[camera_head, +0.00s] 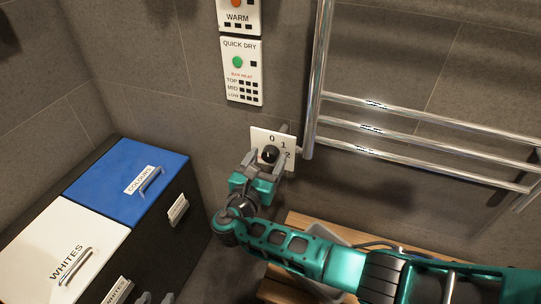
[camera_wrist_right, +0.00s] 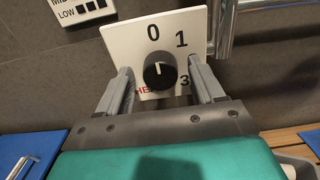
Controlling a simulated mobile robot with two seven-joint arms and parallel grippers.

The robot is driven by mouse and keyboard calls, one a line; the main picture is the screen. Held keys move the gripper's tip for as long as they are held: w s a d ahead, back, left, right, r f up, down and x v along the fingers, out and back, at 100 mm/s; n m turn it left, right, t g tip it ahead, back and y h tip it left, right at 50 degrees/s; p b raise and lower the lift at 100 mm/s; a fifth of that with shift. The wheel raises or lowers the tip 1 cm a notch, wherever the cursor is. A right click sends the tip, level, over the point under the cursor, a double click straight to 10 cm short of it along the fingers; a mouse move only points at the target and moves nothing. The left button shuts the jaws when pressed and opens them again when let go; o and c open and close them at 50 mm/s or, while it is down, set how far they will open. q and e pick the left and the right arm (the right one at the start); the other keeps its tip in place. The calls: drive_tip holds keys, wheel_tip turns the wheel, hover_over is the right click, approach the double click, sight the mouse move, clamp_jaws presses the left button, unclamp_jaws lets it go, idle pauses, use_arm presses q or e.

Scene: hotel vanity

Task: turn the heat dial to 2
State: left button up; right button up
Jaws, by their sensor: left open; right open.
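The heat dial is a black round knob (camera_wrist_right: 160,71) on a white plate (camera_wrist_right: 127,38) with red lettering partly hidden below it. Its white mark points up, about towards the 0. A 1 is at the upper right, and a lower-right digit is partly covered by a finger. In the head view the knob (camera_head: 270,154) shows just beyond my right gripper (camera_head: 266,162). My right gripper (camera_wrist_right: 162,88) is open, with one finger on each side of the knob and visible gaps. Two grey tips at the bottom edge appear to be my left gripper (camera_head: 156,298), open and empty.
A chrome towel rail (camera_head: 318,80) stands close to the plate's right side. A control panel (camera_head: 241,72) is above it. Blue (camera_head: 115,180) and white (camera_head: 50,235) laundry bins stand at the left. A wooden bench (camera_head: 297,220) is below my right arm.

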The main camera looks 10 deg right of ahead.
drive_tip(key=shift+c, duration=0.2)
drive_tip(key=c, duration=1)
